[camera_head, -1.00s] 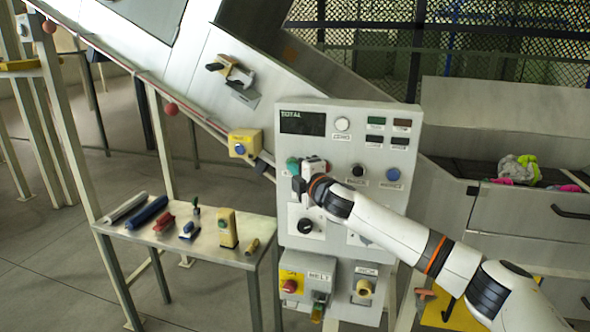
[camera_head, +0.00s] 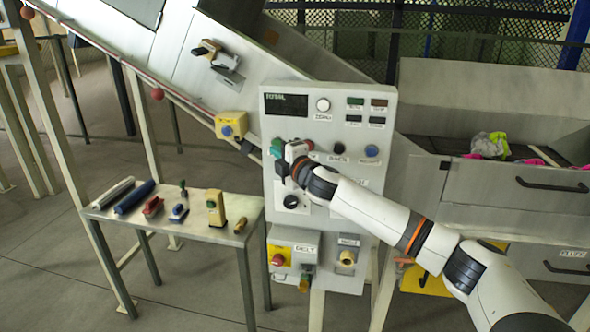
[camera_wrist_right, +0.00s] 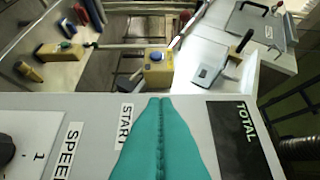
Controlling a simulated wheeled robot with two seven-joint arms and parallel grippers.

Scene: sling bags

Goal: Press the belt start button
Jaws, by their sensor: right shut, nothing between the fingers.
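The green start button (camera_head: 277,146) is at the left end of a row of buttons on the grey control panel (camera_head: 330,100). My right gripper (camera_head: 287,158) is beside it at the panel's left side and partly covers it. In the right wrist view, my shut, empty teal fingers (camera_wrist_right: 160,135) fill the lower middle, beside the START label (camera_wrist_right: 124,126). The button is hidden behind them there. I cannot tell whether the fingertips touch the button. My left gripper is out of view.
A red button (camera_head: 309,145) sits close to my right gripper; a black one and a blue button (camera_head: 371,151) are further right. A dark knob (camera_head: 291,202) is below. A small table (camera_head: 180,228) with several tools stands to the left. A yellow box (camera_head: 231,125) is on the conveyor side.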

